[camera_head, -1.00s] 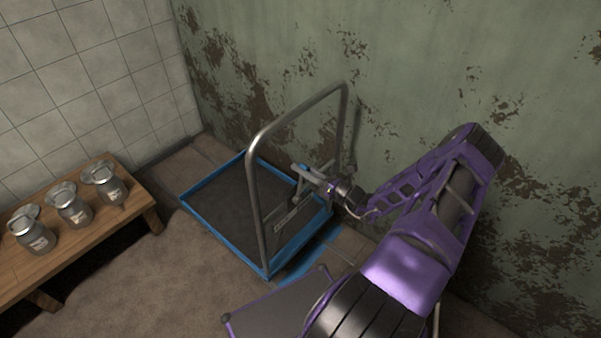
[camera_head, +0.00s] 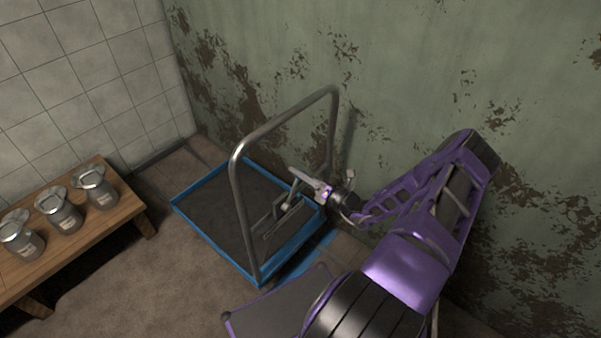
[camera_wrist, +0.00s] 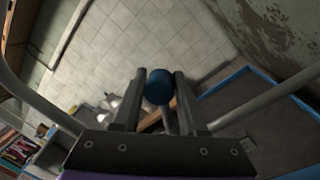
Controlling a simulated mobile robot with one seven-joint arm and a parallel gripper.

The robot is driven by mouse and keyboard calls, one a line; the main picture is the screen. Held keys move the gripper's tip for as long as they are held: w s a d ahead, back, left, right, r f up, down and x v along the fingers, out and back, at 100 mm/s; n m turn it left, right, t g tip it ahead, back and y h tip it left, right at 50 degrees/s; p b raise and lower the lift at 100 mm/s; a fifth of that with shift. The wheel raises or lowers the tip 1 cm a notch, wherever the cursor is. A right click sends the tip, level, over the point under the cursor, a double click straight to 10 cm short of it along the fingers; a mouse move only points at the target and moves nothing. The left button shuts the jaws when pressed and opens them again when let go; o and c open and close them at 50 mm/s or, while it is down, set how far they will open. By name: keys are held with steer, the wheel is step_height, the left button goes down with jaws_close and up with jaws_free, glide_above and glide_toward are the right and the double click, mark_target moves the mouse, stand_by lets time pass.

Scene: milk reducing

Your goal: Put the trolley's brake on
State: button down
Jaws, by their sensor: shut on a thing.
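The trolley has a dark deck with a blue rim (camera_head: 214,243) and a tall grey tube handle (camera_head: 242,205). It stands by the green wall. A grey brake lever (camera_head: 286,203) rises at the handle end, inside the handle frame. Its blue knob (camera_wrist: 159,87) shows between my fingers in the wrist view. My gripper (camera_head: 299,176) reaches in from the right and is shut on this knob. In the head view the fingers hide the knob. My gripper also shows in the wrist view (camera_wrist: 159,92).
A wooden bench (camera_head: 112,222) with metal milk cans (camera_head: 60,210) stands at the left. The peeling green wall (camera_head: 420,70) is close behind the trolley and my arm. Brown floor (camera_head: 150,285) is clear between bench and trolley.

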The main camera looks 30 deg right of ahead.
steer(key=shift+d+f, duration=0.1)
steer(key=shift+c, duration=2.2)
jaws_free()
steer(key=v, duration=1.7)
steer(key=shift+s+p, duration=0.25)
steer(key=shift+p, duration=0.05)
